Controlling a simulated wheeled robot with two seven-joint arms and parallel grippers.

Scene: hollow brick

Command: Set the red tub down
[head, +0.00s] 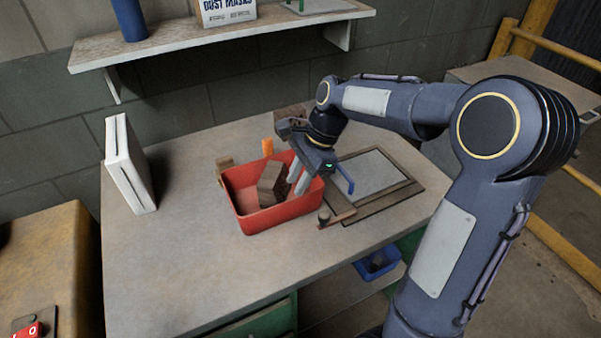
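The red tub (275,217) stands upright at the middle of the workbench. I cannot tell whether its base touches the top. A brown block (272,183) lies tilted inside it. My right gripper (298,182) reaches down at the tub's right side. Its two pale fingers show over the tub's inside by the right wall, close to the block. A small gap shows between them, but I cannot tell whether they grip the wall or are apart from it. My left gripper is not in view.
The workbench (170,265) is clear at the front left. A white box-like thing (130,165) stands at the left. A framed grey panel (370,175) and a wooden-handled tool (337,217) lie right of the tub. An orange cylinder (267,147) stands behind it. A shelf (225,32) hangs above.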

